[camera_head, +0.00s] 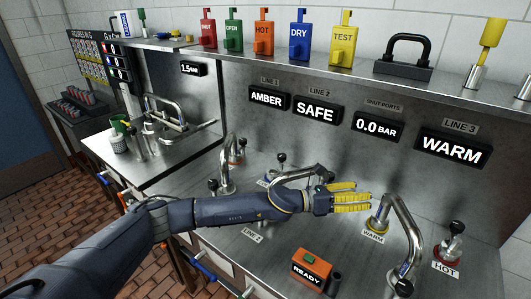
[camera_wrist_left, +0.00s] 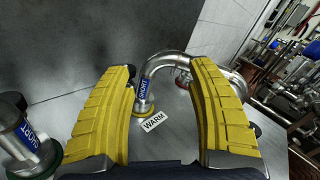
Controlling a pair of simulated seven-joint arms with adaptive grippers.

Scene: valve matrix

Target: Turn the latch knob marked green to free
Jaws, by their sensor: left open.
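The left gripper (camera_head: 366,201), with yellow ribbed fingers, is open and empty, just left of this pipe above the bench. The right gripper is out of view.
A black-topped HOT port (camera_head: 453,240) stands at right. An orange READY box (camera_head: 308,268) with a green button sits in front of the gripper. More pipes (camera_head: 226,172) and black knobs stand at left. A shelf (camera_head: 300,66) with coloured tags runs above the sign panels.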

